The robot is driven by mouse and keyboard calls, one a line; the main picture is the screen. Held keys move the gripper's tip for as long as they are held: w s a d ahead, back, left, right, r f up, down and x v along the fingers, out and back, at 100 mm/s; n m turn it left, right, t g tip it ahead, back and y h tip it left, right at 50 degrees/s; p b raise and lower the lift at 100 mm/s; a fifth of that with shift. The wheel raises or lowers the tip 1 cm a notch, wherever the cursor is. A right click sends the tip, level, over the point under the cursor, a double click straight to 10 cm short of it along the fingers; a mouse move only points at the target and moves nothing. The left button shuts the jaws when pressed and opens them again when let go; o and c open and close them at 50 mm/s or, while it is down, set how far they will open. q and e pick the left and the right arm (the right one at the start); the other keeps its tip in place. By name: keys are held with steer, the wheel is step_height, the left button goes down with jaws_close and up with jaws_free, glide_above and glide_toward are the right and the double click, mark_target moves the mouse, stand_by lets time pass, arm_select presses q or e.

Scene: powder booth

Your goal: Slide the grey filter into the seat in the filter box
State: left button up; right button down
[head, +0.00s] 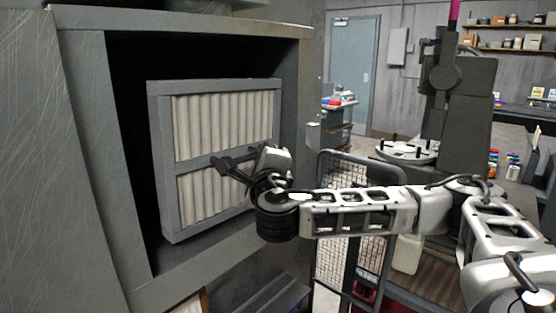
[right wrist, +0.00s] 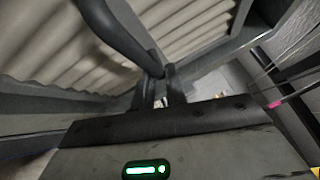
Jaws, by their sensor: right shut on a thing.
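The grey filter (head: 222,96), a grey frame around cream pleats, stands upright and slightly tilted at the mouth of the filter box (head: 85,150). Its right part looks nearer to me than the dark opening; how deep its left edge sits I cannot tell. My right gripper (head: 232,168) is shut on the filter's middle crossbar or a handle there. The right wrist view shows the fingers (right wrist: 160,90) closed at a dark bar, with the pleats (right wrist: 60,45) behind. The seat inside the box is hidden by the filter and shadow. My left gripper is not in view.
A mesh-sided cart (head: 345,215) stands right of the box, below my right arm. Shelves (head: 510,45) with small items line the right wall.

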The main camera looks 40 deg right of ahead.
steer(key=w, duration=1.2)
steer(key=shift+w+a, duration=0.3)
steer(key=shift+a, duration=0.05)
steer(key=shift+w+d+f, duration=0.2)
steer(key=shift+d+f, duration=0.1)
steer(key=shift+f, duration=0.05)
stand_by(0.5)
steer(key=shift+f, duration=0.2)
stand_by(0.6)
step_height(320, 180, down, 2)
steer(key=shift+s+a+f+b, duration=0.1)
steer(key=shift+f+b, duration=0.15)
steer(key=shift+b, duration=0.2)
steer(key=shift+f, duration=0.1)
